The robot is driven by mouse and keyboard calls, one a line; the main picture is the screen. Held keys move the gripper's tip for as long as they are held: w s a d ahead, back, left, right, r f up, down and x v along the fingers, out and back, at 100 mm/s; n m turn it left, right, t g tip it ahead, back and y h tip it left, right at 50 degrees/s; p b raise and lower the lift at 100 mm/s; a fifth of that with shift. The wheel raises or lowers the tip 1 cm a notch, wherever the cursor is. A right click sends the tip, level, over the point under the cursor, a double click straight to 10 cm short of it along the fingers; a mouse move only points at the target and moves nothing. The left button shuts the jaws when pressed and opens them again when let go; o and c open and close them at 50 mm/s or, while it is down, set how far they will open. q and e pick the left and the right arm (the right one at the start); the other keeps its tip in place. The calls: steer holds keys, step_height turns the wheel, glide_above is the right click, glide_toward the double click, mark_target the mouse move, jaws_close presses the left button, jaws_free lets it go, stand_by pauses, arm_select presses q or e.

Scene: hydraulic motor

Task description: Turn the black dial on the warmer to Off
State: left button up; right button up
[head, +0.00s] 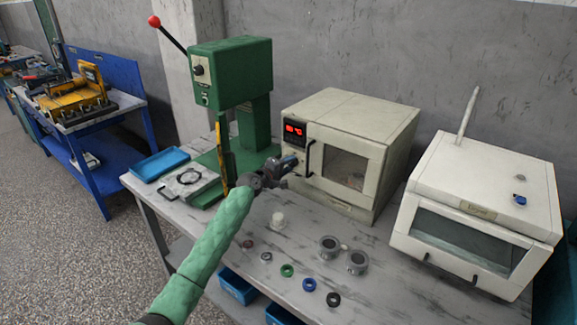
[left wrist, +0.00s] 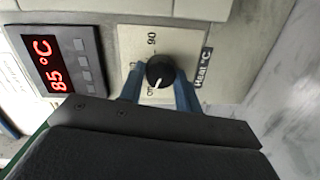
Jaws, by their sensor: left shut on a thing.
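The warmer (head: 390,140) is a cream box with a glass door and a red-lit display at its upper left. Its black dial (left wrist: 162,68) shows in the left wrist view on a pale scale plate marked 90 and, partly covered, Off. The dial's white pointer is aimed down and slightly left in that view, near the Off lettering. My left gripper (head: 291,163) is at the warmer's front left, shut on the dial, with a blue finger on each side of it. In the head view the gripper hides the dial. My right gripper is in neither view.
The warmer's display (left wrist: 60,63) reads 85 °C. A green press (head: 230,75) stands to the left and a white cabinet (head: 480,190) to the right. Several rings and metal parts lie on the table (head: 205,228) in front. The warmer's door handle (head: 310,158) is close beside my left gripper.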

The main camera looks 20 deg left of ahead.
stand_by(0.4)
arm_select(q)
steer(key=o, duration=1)
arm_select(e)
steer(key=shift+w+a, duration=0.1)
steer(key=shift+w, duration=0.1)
arm_select(q)
steer(key=shift+s+a+f, duration=0.1)
steer(key=shift+s+a, duration=0.1)
steer(key=shift+s, duration=0.1)
steer(key=b+v, duration=0.2)
steer(key=v, duration=0.5)
steer(key=shift+s, duration=0.1)
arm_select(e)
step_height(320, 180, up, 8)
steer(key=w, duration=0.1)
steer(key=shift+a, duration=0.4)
